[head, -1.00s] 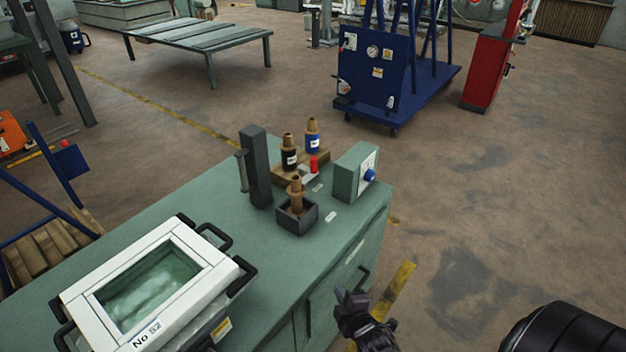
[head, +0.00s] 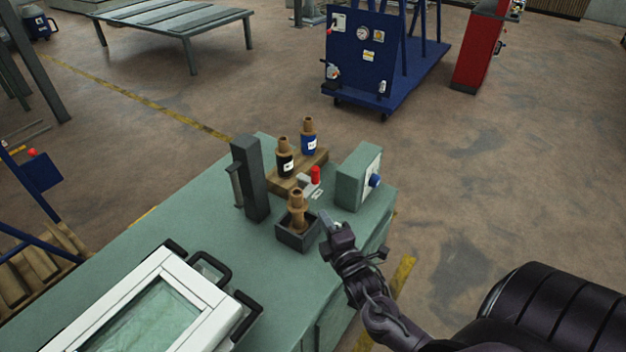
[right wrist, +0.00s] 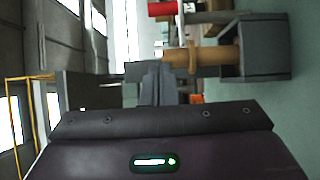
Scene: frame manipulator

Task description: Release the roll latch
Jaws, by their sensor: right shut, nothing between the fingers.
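I cannot tell which part is the roll latch. A blue knob (head: 375,180) sits on the face of a green box (head: 352,177) at the bench's right end. A dark upright post (head: 250,178) with a side handle stands to the left. Between them a brown stepped fitting (head: 297,208) stands in a dark open box (head: 290,240); it also shows sideways in the right wrist view (right wrist: 205,57). My right gripper (head: 328,221) is shut and empty, just right of the dark box and in front of the green box. My left gripper is not in view.
Two brown-topped bottles, black-banded (head: 284,160) and blue-banded (head: 309,138), stand on a wooden block behind, near a red piece (head: 315,175). A white frame with black handles (head: 170,290) lies at the front left of the green bench (head: 150,232).

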